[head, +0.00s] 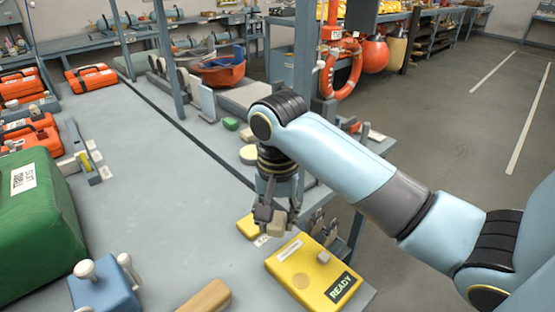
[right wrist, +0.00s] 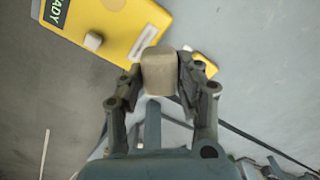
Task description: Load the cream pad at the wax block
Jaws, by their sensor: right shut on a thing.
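My right gripper (head: 277,212) is shut on a small cream block (head: 276,226), which looks like the cream pad. It also shows in the right wrist view (right wrist: 158,72) between the two fingers, above the grey bench. A yellow block (head: 247,227) with a white label lies on the bench just left of the held block; part of it shows behind the fingers in the right wrist view (right wrist: 206,64). I cannot tell for sure whether it is the wax block. Pale pieces (head: 249,154) and a green piece (head: 231,123) lie farther back. My left gripper is not in view.
A yellow case (head: 285,270) marked READY, with a small cream knob, lies at the bench's front right edge. A green case (head: 40,240), a blue block with white knobs (head: 100,290) and a tan bar (head: 205,297) stand left. The bench middle is clear.

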